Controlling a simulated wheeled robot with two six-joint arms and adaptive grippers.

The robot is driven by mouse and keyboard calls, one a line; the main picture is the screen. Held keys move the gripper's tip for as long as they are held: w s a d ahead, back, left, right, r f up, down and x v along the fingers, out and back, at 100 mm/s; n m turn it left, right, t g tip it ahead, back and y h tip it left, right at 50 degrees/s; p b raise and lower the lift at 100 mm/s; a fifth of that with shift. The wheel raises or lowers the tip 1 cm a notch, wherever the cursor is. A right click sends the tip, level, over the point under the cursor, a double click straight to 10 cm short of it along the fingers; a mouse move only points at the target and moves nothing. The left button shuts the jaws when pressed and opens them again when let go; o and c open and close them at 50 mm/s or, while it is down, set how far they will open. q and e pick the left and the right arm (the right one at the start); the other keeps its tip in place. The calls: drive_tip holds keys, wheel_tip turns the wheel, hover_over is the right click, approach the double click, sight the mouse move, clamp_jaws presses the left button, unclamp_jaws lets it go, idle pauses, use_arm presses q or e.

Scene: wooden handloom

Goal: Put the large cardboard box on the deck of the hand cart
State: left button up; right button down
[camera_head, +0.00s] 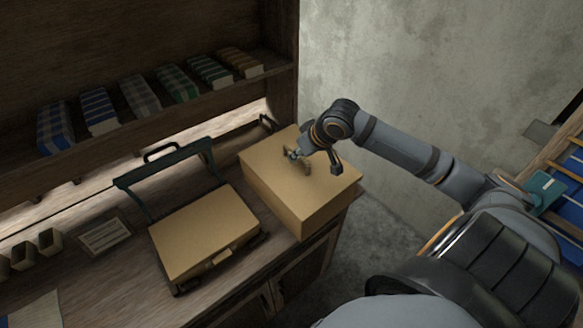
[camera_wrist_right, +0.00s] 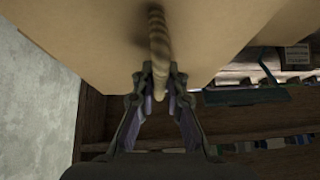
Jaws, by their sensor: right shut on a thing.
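The large cardboard box (camera_head: 310,203) is at the right end of the wooden bench, with a rope handle on its top. My right gripper (camera_head: 297,157) is over the top of the box. In the right wrist view the gripper (camera_wrist_right: 159,82) is shut on the rope handle (camera_wrist_right: 158,38), with the box's tan face (camera_wrist_right: 95,35) close beyond. I cannot tell whether the box rests fully on the bench. The hand cart, with a dark upright handle (camera_head: 165,172), stands just left of the box. Its flat tan top (camera_head: 205,232) looks bare. My left gripper is not in view.
A shelf (camera_head: 150,118) above the bench holds several folded checked cloths (camera_head: 141,95). A small slatted pale item (camera_head: 105,236) and small wooden blocks (camera_head: 48,241) lie left of the cart. A grey wall (camera_head: 430,70) stands behind my right arm.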

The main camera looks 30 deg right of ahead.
sight(308, 159)
drive_tip(key=w+d+f, duration=0.1)
drive_tip(key=w+f, duration=0.1)
drive_tip(key=w+f+p, duration=0.1)
drive_tip(key=w+f, duration=0.1)
drive_tip(key=w+d+f, duration=0.1)
drive_tip(key=w+f, duration=0.1)
drive_tip(key=shift+w+d+f, duration=0.3)
drive_tip(key=shift+d+f, duration=0.05)
wheel_tip(308, 159, down, 3)
drive_tip(key=shift+w+p, duration=0.1)
drive_tip(key=shift+p, duration=0.8)
drive_tip(key=shift+f, duration=0.15)
drive_tip(key=c, duration=1.4)
unclamp_jaws()
drive_tip(key=v, duration=1)
drive_tip(key=shift+d, duration=0.25)
drive_tip(key=shift+s+r+p, duration=0.3)
drive_tip(key=shift+s+r, duration=0.1)
drive_tip(key=shift+r, duration=0.15)
drive_tip(key=shift+s+a+r, duration=0.1)
drive_tip(key=shift+s+r, duration=0.15)
drive_tip(key=shift+r, duration=0.05)
